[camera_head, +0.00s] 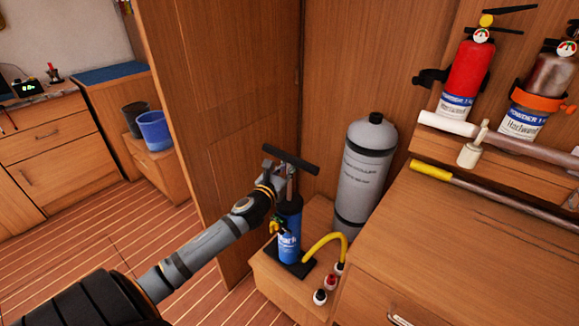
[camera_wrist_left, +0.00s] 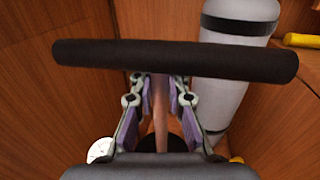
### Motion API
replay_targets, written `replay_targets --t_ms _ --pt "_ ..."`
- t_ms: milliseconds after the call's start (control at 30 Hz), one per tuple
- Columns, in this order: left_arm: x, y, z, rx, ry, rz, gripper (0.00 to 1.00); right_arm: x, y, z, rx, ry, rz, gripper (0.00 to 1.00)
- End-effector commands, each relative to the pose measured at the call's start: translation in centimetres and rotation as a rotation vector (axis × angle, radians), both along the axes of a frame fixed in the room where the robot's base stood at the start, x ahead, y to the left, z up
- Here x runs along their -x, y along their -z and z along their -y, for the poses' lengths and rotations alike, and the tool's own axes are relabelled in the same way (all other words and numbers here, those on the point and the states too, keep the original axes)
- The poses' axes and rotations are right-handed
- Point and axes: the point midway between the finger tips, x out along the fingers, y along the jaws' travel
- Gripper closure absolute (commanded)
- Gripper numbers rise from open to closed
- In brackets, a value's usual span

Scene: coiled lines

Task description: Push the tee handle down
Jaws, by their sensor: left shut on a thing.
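The black tee handle (camera_head: 290,159) tops a blue hand pump (camera_head: 289,232) that stands upright on a low wooden ledge. The handle is raised above the pump body on a thin rod. My left gripper (camera_head: 275,180) reaches in from the left, just under the crossbar. In the left wrist view the crossbar (camera_wrist_left: 175,60) spans the picture, and my left gripper's fingers (camera_wrist_left: 160,100) are shut on the handle's rod below it. The pump body is mostly hidden there. My right gripper is not in view.
A grey cylinder (camera_head: 362,180) stands close behind on the right. A wooden panel (camera_head: 220,110) rises behind on the left. Fire extinguishers (camera_head: 468,75) hang at the upper right.

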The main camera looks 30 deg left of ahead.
Motion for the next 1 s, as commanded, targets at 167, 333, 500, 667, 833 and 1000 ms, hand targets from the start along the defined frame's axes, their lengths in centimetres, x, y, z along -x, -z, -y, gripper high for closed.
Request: replay_targets --t_ms 167,333,500,667,833,1000 --pt "0.0 0.0 0.0 0.000 0.000 0.000 1.00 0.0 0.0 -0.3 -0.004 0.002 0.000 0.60" --pt "0.0 1.8 0.0 0.002 -0.001 -0.002 1.00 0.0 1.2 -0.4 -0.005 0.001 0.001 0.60" --pt "0.0 7.0 0.0 0.002 -0.001 -0.003 1.00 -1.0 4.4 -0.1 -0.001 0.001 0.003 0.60" --pt "0.0 10.9 0.0 0.001 0.000 -0.003 1.00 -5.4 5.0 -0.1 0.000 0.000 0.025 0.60" --pt "0.0 12.3 0.0 0.000 0.000 -0.002 1.00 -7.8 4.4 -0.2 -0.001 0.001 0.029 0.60" --pt "0.1 12.6 0.0 0.001 0.000 -0.004 1.00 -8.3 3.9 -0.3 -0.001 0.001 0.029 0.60"
